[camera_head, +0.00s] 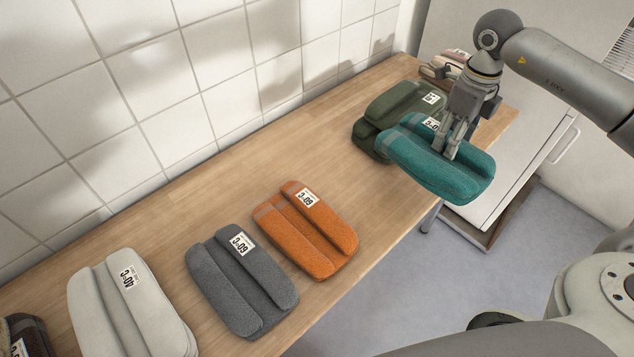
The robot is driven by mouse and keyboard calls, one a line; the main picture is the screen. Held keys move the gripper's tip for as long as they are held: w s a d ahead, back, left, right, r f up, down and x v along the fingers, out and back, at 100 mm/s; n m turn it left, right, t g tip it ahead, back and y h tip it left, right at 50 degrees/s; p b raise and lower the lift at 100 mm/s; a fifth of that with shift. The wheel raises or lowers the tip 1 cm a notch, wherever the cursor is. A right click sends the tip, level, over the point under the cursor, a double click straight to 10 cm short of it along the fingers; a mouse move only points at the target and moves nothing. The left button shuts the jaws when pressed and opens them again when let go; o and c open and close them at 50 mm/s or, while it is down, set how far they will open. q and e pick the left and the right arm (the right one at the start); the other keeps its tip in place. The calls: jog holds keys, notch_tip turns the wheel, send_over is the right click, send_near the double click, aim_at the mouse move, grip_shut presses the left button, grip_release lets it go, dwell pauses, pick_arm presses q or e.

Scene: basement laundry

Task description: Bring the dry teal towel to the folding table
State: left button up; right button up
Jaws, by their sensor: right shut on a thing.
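The teal towel (422,165) is folded, with a white label partly hidden behind my fingers. My right gripper (450,148) comes from the upper right and is shut on the towel at its middle. The towel is at the far right end of the wooden table (228,192), reaching past its front edge. It overlaps the dark green towel in the picture; I cannot tell whether they touch. My left gripper is not in view.
Folded towels lie in a row: dark green (372,137), orange (291,243), grey (226,283), white (95,309) and dark brown (32,333). A tiled wall (130,90) runs behind. Bare wood lies between the orange and green towels. A white cabinet (520,165) stands beyond the table's end.

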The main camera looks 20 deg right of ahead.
aim_at(402, 145)
jog(key=w+a+f, duration=0.1)
jog(key=a, duration=0.1)
jog(key=w+a+f+p, duration=0.1)
jog(key=w+a+f, duration=0.1)
jog(key=a, duration=0.1)
jog(key=w+a+f, duration=0.1)
jog(key=w+a, duration=0.1)
jog(key=a, duration=0.1)
jog(key=shift+w+a+f+p, duration=0.15)
jog(key=shift+a+f+p, duration=0.05)
jog(key=shift+p, duration=0.2)
jog(key=f, duration=0.1)
jog(key=w+a+f, duration=0.1)
jog(key=a+f, duration=0.1)
jog(key=f, duration=0.1)
jog(key=shift+w+a, duration=0.2)
jog(key=shift+w, duration=0.15)
jog(key=shift+w+a+f, duration=0.2)
jog(key=shift+a+f, duration=0.1)
jog(key=shift+f, duration=0.15)
jog(key=f, duration=0.1)
jog(key=f+p, duration=0.1)
jog(key=f, duration=0.1)
jog(key=shift+w+a+f, duration=0.1)
jog(key=shift+a, duration=0.1)
jog(key=shift+f, duration=0.3)
